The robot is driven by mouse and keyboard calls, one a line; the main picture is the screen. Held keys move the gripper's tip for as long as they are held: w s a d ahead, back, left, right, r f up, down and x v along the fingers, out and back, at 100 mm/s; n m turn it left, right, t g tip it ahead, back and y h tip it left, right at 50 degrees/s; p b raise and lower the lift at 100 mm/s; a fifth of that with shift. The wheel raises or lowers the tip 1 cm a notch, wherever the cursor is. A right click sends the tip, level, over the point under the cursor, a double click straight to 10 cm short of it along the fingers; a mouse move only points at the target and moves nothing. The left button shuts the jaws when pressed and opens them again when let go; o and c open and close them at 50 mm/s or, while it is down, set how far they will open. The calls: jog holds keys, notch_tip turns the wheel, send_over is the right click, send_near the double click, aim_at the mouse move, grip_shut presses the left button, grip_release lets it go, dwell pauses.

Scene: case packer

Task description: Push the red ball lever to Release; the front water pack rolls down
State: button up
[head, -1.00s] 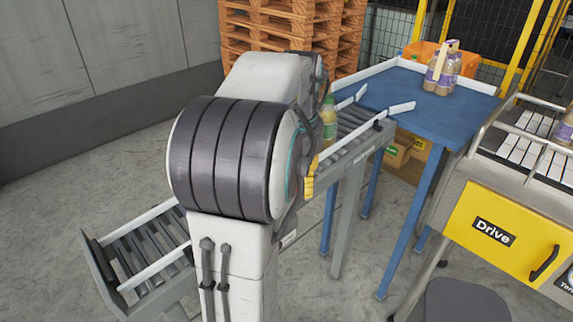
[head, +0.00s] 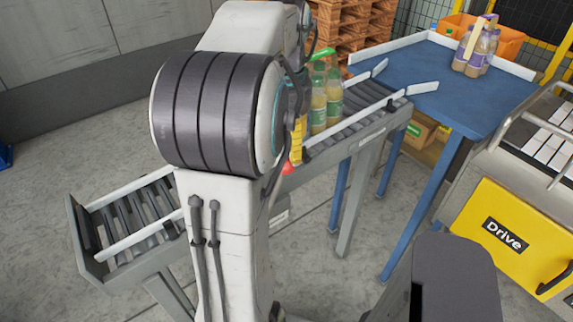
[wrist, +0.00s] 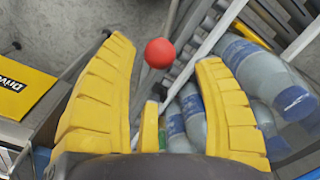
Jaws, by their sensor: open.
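The red ball (wrist: 160,53) of the lever shows in the wrist view, between and just beyond the tips of my gripper (wrist: 167,60). My yellow fingers are apart, with nothing held between them. In the head view a bit of the red ball (head: 288,168) shows beside my arm, below a yellow finger. Water bottles with blue labels and caps (wrist: 262,75) lie on the right in the wrist view, behind and beside my right finger. In the head view my arm hides most of the gripper and the lever's middle.
The roller conveyor (head: 355,118) slopes from the blue table (head: 455,85) down to the left end (head: 125,215). Bottles with green caps (head: 327,98) stand on it near my gripper. A yellow Drive panel (head: 510,235) is at right.

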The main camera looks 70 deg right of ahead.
aim_at(286, 159)
jog(key=shift+f, duration=3.3)
grip_shut()
jog(key=shift+r, duration=0.1)
